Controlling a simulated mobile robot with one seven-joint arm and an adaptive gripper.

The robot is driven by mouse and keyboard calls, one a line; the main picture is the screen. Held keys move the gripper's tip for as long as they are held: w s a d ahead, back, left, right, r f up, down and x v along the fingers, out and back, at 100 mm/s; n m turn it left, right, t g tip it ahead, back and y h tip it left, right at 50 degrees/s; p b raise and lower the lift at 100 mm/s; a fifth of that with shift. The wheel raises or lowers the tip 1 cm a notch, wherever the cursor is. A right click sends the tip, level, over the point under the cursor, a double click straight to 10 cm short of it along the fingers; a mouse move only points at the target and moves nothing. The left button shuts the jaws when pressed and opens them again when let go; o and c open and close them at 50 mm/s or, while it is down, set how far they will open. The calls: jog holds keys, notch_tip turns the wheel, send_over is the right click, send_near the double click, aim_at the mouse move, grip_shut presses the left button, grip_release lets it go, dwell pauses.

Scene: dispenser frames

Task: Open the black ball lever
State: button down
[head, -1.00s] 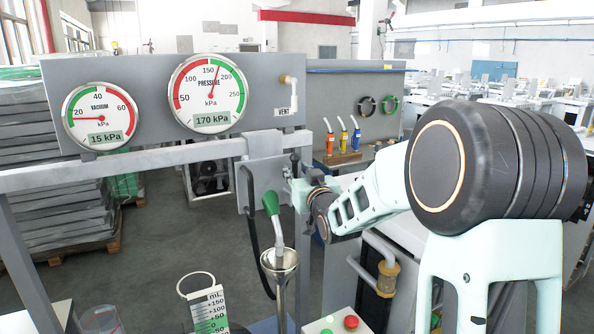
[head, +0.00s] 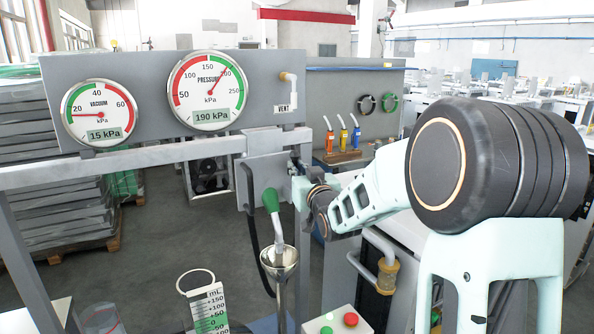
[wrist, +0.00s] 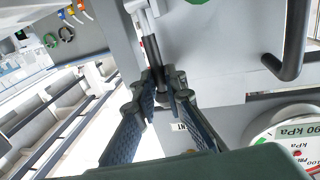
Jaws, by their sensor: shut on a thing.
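The black ball lever (wrist: 152,50) shows in the wrist view as a dark rod running from a pale metal fitting (wrist: 143,16) down between my fingers. My gripper (wrist: 165,86) is shut on the lever near its ball end, and the fingers hide much of the ball. In the head view, my gripper (head: 302,186) is at the right edge of the grey box on the frame post. The lever is small and partly hidden there, so its exact angle is hard to tell.
The pressure gauge (head: 212,91) reads 190 kPa and the vacuum gauge (head: 99,114) 15 kPa. A black curved handle (wrist: 291,45) is right in the wrist view.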

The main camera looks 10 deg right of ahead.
jog(key=shift+s+f+b, duration=0.1)
jog(key=shift+f+b, duration=0.1)
jog(key=shift+b, duration=0.15)
jog(key=s+d+f+m+t+b, duration=0.1)
jog(key=s+f+t+b, duration=0.3)
jog(key=b, duration=3)
jog(key=m+t, duration=0.1)
jog(key=t, duration=0.3)
jog(key=shift+s+d+m+t+h, duration=0.3)
jog(key=shift+s+m+h, duration=0.1)
jog(key=shift+t+b, duration=0.3)
jog(key=shift+b, duration=0.8)
jog(key=c, duration=2)
grip_release()
jog(key=shift+s, duration=0.1)
jog(key=shift+o, duration=0.2)
